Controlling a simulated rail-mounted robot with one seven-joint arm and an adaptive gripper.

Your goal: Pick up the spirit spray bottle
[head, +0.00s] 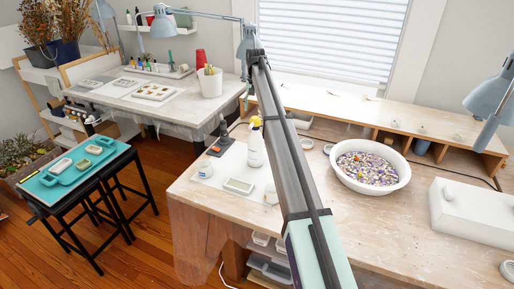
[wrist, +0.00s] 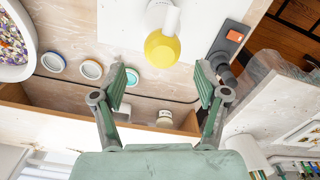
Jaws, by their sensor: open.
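The spirit spray bottle (head: 256,153) is white with a yellow top and stands upright on a white mat on the workbench, just left of my arm in the head view. In the wrist view its yellow top (wrist: 164,48) and part of its white body show beyond the fingertips. My gripper (wrist: 162,84) is open and empty, its two green fingers spread wide to either side of the line to the bottle. The fingers appear apart from it. I cannot make out my gripper in the head view.
A white mat (head: 222,172) holds a small rectangular mould (head: 239,186) and cups. A dark device with an orange switch (wrist: 234,36) stands close beside the bottle. Several round lids lie near the large bowl of coloured chips (head: 370,172). A wooden shelf (head: 330,107) runs along the back.

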